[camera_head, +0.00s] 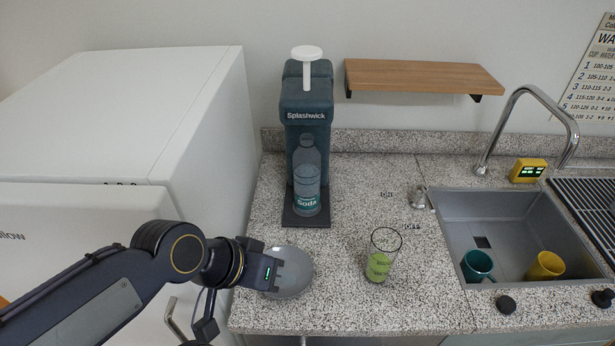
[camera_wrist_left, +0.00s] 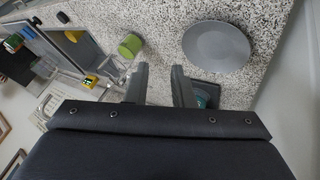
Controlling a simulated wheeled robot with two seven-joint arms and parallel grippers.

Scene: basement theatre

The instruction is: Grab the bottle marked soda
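The bottle marked soda (camera_head: 307,178) is clear with a teal label. It stands upright on the base of the dark Splashwick dispenser (camera_head: 306,106) at the back of the counter. My left gripper (camera_head: 283,274) is over the grey plate, in front of the bottle and apart from it. In the left wrist view its two fingers (camera_wrist_left: 161,86) are spread with nothing between them. A small teal part, probably the bottle (camera_wrist_left: 208,94), shows there beside the right-hand finger, mostly hidden. My right gripper is in neither view.
A grey plate (camera_head: 296,283) lies near the counter's front left edge. A glass with green contents (camera_head: 379,262) stands to its right. Further right is a sink (camera_head: 504,218) with a teal mug (camera_head: 477,266) and a yellow mug (camera_head: 545,265). A wooden shelf (camera_head: 425,75) hangs above.

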